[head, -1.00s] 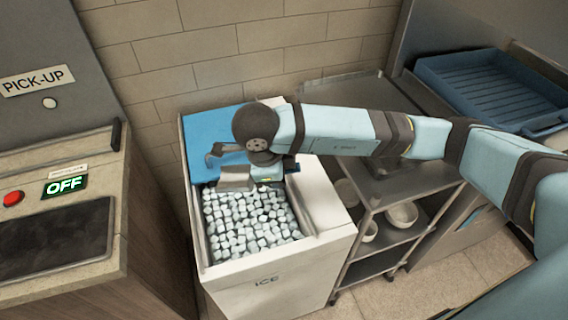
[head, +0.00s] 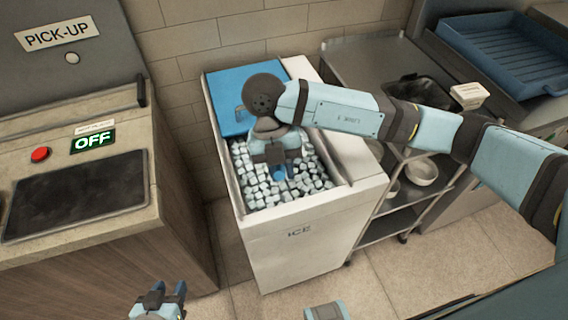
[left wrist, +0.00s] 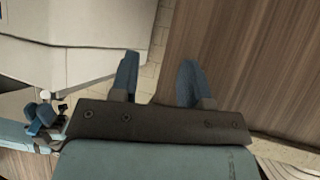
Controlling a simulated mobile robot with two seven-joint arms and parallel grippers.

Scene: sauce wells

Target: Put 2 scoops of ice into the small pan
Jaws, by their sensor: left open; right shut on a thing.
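The white ice bin (head: 312,240) stands in the middle of the head view, full of ice cubes (head: 270,190). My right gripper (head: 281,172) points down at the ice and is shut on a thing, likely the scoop. That thing is mostly hidden by the gripper and ice. My left gripper (head: 165,290) is low in the head view, open and empty. Its spread fingers show in the left wrist view (left wrist: 160,80) above the floor. A dark rectangular pan or recess (head: 425,92) is in the steel counter; I cannot tell whether it is the small pan.
A steel shelf unit (head: 375,205) with bowls (head: 420,172) adjoins the bin on the right. A blue tray (head: 510,50) is at the far right. Floor is clear in front of the bin.

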